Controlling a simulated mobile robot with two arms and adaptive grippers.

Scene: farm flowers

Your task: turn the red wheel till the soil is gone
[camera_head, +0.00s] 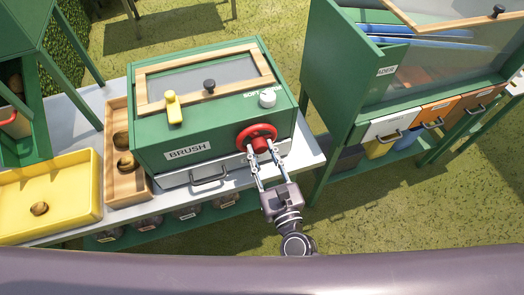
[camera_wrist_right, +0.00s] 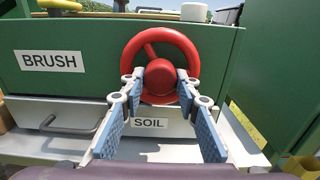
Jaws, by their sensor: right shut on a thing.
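The red wheel (camera_head: 257,133) is on the front of the green box (camera_head: 148,152) labelled BRUSH. In the right wrist view the red wheel (camera_wrist_right: 160,75) shows its round rim, one spoke and its hub. My right gripper (camera_head: 263,154) is at the wheel from the front, with one finger on each side of the hub, shut on the wheel's hub. A white drawer (camera_wrist_right: 75,125) with a SOIL label (camera_wrist_right: 149,123) lies below the wheel. It is closed, and no soil shows inside it. My left gripper is not in view.
A wooden tray (camera_head: 115,190) and a yellow tray (camera_head: 50,172) holding brown round things stand to the left. A green cabinet (camera_head: 335,75) stands at the right.

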